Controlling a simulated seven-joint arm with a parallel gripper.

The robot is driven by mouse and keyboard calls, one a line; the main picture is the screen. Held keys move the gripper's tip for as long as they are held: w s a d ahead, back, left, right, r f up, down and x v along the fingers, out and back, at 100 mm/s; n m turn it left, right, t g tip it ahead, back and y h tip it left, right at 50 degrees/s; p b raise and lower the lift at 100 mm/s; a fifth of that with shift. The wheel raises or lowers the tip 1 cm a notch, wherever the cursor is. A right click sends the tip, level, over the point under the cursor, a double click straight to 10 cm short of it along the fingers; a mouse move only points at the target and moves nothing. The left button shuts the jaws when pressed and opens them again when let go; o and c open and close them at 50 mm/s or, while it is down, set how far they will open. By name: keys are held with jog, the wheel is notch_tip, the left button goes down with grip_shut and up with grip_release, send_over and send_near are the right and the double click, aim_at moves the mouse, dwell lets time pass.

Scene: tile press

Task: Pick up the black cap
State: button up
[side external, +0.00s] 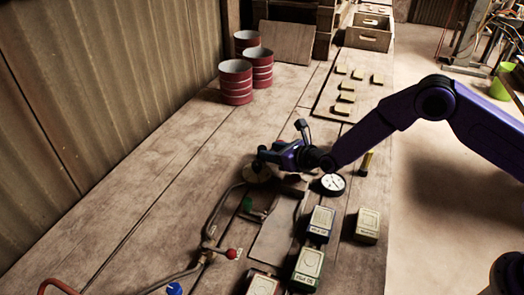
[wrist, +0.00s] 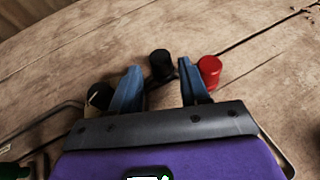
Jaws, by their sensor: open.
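The black cap (wrist: 161,63) shows in the wrist view as a small dark cylinder on the wooden table, between and just beyond my fingertips. My gripper (wrist: 158,72) is open, with one blue finger on each side of the line to the cap. No contact with the cap is visible. In the side external view my gripper (side external: 262,160) is low over the table, and I cannot make out the black cap there. A red cap (wrist: 210,67) stands close to the right finger.
A dark round item with a pale face (wrist: 98,96) lies beside the left finger. Bent pipes with a red knob (side external: 231,254), a gauge (side external: 333,184) and several labelled boxes (side external: 308,268) are nearby. Red cans (side external: 236,80) stand at the back left. The table's left side is clear.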

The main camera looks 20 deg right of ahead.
aim_at(262, 147)
jog(key=shift+x, duration=2.6)
jog(key=shift+c, duration=0.3)
jog(key=c, duration=0.7)
